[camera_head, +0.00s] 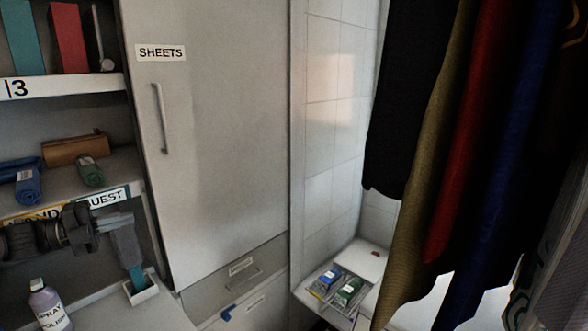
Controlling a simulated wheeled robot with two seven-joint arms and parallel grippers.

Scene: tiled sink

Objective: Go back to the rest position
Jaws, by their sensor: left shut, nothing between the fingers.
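My left gripper (128,219) comes in from the left in front of the lower shelves. It is shut and empty. Just below its fingertips, a grey item with a teal lower part (127,248) stands in a small white holder (142,289). I cannot tell whether the fingertips touch it. My right gripper is not in view.
Left shelves hold rolled cloths (89,171) and upright coloured items (70,38). A spray polish bottle (47,304) stands at lower left. A tall "SHEETS" cabinet (215,130) is central. Hanging cloths (465,140) fill the right, near a small tray (333,287).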

